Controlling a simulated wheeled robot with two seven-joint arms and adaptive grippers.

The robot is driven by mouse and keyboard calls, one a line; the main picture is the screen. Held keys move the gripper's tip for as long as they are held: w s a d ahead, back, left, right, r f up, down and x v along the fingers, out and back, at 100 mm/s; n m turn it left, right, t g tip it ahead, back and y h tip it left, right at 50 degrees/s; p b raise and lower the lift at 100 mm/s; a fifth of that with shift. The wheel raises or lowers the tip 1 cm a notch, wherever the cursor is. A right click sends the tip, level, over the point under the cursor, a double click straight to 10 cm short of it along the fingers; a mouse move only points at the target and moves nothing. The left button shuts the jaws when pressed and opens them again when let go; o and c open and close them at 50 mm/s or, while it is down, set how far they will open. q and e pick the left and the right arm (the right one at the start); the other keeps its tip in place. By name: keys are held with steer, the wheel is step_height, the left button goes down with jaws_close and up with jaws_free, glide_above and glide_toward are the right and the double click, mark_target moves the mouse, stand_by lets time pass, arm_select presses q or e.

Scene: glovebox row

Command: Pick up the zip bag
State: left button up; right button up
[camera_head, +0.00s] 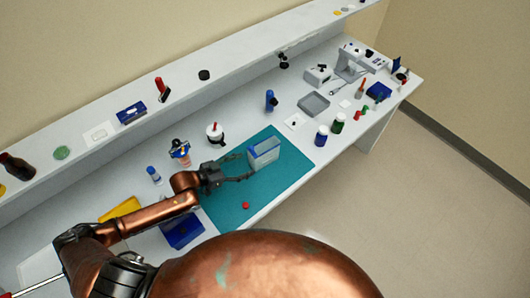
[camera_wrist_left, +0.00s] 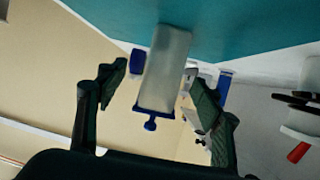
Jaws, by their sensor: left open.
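The zip bag (camera_head: 265,152) looks like a pale grey, box-shaped pouch with a blue strip along its top edge. It stands on the teal mat (camera_head: 285,180). In the left wrist view the bag (camera_wrist_left: 167,65) shows as a pale panel with a blue end piece. My left gripper (camera_head: 249,166) is open and empty, just left of the bag, with its fingers pointing towards it. In the left wrist view the bag appears between the two fingers of the gripper (camera_wrist_left: 158,74), with visible gaps on both sides. My right gripper is not in view.
A white cup (camera_head: 214,133), an orange-and-blue item (camera_head: 180,151) and a blue bottle (camera_head: 270,101) stand behind the mat. A small red ball (camera_head: 245,206) lies on its near part. Blue and green jars (camera_head: 322,136) stand to the right. A raised shelf runs behind.

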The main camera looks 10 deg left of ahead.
mark_target(251, 163)
arm_select(q)
steer(key=shift+w+f, duration=0.25)
steer(key=shift+f, duration=0.3)
steer(key=shift+w+d+f+b, duration=0.1)
steer(key=shift+w+d+b, duration=0.15)
steer(key=shift+w+b, duration=0.05)
steer(key=shift+w+d+f, duration=0.1)
steer(key=shift+w+d, duration=0.25)
steer(key=shift+w+d+f, duration=0.3)
steer(key=shift+w+d, duration=0.1)
steer(key=shift+w, duration=0.05)
steer(key=x, duration=0.4)
steer(key=shift+w+a+f+p, duration=0.1)
steer(key=shift+w+f+p, duration=0.05)
steer(key=shift+f+p, duration=0.15)
steer(key=shift+w, duration=0.1)
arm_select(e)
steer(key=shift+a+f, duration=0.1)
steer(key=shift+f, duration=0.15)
arm_select(q)
steer(key=shift+c, duration=0.4)
